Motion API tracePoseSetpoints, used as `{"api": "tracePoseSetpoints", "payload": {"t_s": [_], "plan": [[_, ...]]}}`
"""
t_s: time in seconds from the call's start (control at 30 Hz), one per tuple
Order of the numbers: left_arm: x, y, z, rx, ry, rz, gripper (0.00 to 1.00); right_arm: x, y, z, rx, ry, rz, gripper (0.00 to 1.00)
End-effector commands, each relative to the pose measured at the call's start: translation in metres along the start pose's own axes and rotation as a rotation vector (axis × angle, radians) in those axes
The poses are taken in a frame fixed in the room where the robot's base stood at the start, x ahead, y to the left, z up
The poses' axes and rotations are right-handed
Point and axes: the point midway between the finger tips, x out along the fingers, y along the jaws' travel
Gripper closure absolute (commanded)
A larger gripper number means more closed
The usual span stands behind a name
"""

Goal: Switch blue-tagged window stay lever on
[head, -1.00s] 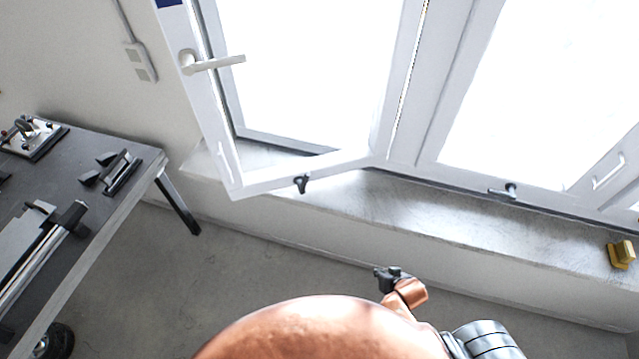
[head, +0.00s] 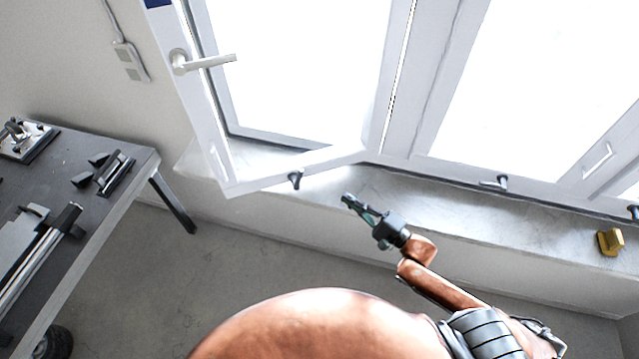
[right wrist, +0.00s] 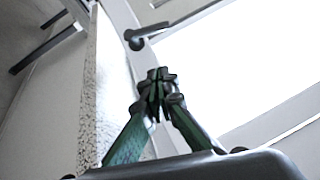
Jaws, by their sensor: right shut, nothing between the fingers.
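The open white window sash (head: 270,180) has a blue tag (head: 157,3) at its top left corner in the head view. A small dark stay lever (head: 294,179) hangs at its bottom rail. My right gripper (head: 347,200) is over the sill's front part, to the right of this lever and a little lower in the picture, apart from it. Its fingers are shut and empty. In the right wrist view the closed fingertips (right wrist: 155,80) show below a dark lever (right wrist: 138,38) on a white frame, with a gap between them. My left gripper is out of view.
A white handle (head: 203,63) sticks out from the sash. The grey sill (head: 440,205) carries a yellow block (head: 610,241) at the right. Another lever (head: 494,182) sits on the neighbouring window. A dark table (head: 60,200) with tools stands at the left.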

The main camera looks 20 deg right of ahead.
Motion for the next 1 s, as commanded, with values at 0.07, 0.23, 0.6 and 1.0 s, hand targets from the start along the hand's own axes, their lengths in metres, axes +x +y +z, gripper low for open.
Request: {"api": "tracePoseSetpoints", "payload": {"t_s": [0.07,0.23,0.6,1.0], "plan": [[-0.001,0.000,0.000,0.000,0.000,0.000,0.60,0.006,-0.003,0.000,0.013,-0.006,-0.009,1.00],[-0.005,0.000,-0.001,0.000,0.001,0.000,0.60,0.032,-0.005,0.001,0.012,-0.006,-0.012,1.00],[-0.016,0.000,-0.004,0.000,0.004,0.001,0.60,0.105,-0.004,0.004,0.013,-0.004,-0.009,1.00],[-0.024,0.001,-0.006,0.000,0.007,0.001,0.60,0.127,-0.003,0.029,0.010,-0.004,-0.007,1.00]]}}
